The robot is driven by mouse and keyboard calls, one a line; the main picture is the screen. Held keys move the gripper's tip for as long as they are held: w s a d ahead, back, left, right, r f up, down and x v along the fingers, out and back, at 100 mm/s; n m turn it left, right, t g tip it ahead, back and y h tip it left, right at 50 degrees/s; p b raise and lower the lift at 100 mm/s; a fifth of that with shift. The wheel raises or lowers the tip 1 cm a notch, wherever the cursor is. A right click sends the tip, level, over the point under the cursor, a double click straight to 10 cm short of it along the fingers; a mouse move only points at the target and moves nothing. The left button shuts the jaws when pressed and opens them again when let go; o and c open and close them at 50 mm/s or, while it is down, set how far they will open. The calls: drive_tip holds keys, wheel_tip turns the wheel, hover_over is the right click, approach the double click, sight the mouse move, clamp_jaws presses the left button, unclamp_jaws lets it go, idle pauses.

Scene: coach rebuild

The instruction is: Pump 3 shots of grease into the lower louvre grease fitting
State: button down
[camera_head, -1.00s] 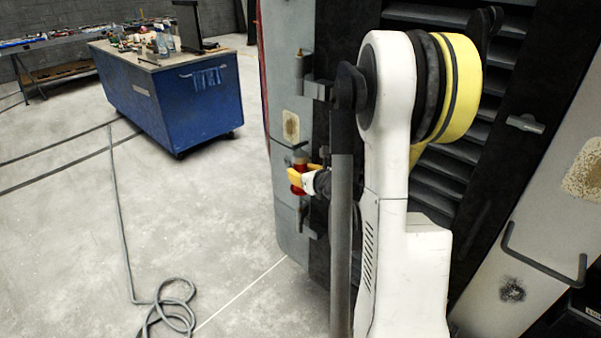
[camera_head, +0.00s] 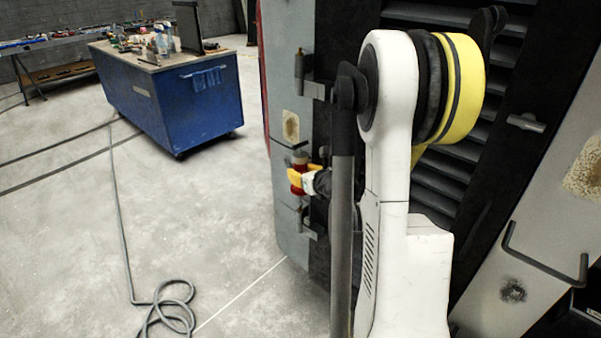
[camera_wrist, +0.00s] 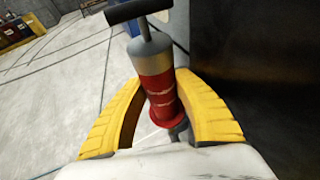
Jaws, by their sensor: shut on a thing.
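A red and grey grease gun (camera_wrist: 157,85) with a black T-handle stands between the yellow fingers of my gripper (camera_wrist: 160,115) in the wrist view. The fingers are shut around its red barrel. In the head view the grease gun (camera_head: 299,169) is upright beside the coach's grey panel, with my gripper (camera_head: 305,178) around it from the right. The dark louvre slats (camera_head: 445,185) show behind my arm. I cannot make out the lower grease fitting or whether the gun's tip touches it.
A blue workbench cart (camera_head: 185,100) with bottles and tools stands at the back left. A hose (camera_head: 165,310) lies coiled on the floor at the lower left. A grab handle (camera_head: 545,265) sticks out at the right. The floor between cart and coach is clear.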

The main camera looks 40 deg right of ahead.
drive_tip(key=shift+f+b, duration=0.8)
drive_tip(key=shift+f, duration=0.05)
idle(0.6)
drive_tip(key=shift+r, duration=0.2)
drive_tip(key=shift+r+p, duration=0.65)
drive_tip(key=shift+r, duration=0.05)
drive_tip(key=shift+b, duration=0.3)
idle(1.1)
drive_tip(key=shift+f+b, duration=0.85)
drive_tip(key=shift+f, duration=0.05)
idle(0.8)
drive_tip(key=shift+r, duration=0.25)
drive_tip(key=shift+r+p, duration=0.65)
drive_tip(key=shift+p, duration=0.05)
drive_tip(key=shift+b, duration=0.3)
idle(1.3)
